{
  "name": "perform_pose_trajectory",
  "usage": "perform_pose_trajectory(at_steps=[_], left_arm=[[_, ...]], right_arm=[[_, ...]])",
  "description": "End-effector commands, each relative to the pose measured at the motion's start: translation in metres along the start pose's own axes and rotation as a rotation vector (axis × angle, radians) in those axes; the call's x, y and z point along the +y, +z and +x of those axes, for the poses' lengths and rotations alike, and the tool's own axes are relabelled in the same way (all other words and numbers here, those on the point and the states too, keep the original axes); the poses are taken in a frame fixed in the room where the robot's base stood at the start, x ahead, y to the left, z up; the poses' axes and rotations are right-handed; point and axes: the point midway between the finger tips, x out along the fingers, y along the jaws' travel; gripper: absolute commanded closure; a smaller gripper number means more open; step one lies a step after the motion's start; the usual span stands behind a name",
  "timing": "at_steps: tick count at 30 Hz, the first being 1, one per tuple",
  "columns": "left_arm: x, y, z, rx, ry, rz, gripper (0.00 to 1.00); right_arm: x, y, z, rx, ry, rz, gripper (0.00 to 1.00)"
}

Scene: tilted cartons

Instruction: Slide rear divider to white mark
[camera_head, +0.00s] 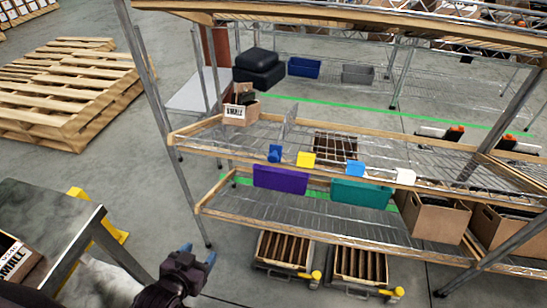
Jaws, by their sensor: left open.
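A shelf rack stands in front of me, with a grey, partly see-through upright plate (289,121) on its middle shelf, beside a small carton. This may be the rear divider; I cannot tell for certain. A white marker (405,176) sits on the front rail at the right of that shelf. My left gripper (198,255) is open and empty at the bottom, over the floor, below and in front of the rack and well apart from the plate. Its fingertips look blue. My right gripper is not in view.
Blue (275,153) and yellow (306,159) markers share the rail, above purple (280,179) and teal (362,193) panels. A carton (241,112) stands at the shelf's left end. A dark table (60,215) is at left. Metal posts (160,110) flank the rack.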

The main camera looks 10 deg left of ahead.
Motion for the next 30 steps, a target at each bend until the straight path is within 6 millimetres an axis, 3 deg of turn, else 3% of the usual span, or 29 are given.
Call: perform_pose_trajectory(at_steps=[1, 5, 8, 12, 21, 30], left_arm=[[0.009, -0.014, 0.02, 0.035, 0.015, 0.015, 0.41], [0.026, -0.05, 0.06, 0.113, 0.014, 0.144, 0.41], [0.041, -0.077, 0.088, 0.173, -0.018, 0.369, 0.41], [0.058, -0.113, 0.119, 0.239, -0.11, 0.804, 0.41], [0.085, -0.157, 0.151, 0.248, -0.381, 1.729, 0.41], [0.091, -0.158, 0.156, 0.069, -0.628, 2.54, 0.41]], right_arm=[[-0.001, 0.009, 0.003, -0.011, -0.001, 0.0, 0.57], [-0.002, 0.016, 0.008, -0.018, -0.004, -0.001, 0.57], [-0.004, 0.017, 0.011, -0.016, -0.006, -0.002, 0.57], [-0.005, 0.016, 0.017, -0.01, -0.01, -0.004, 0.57], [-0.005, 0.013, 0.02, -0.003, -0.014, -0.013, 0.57], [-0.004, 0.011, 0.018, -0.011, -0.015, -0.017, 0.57]])
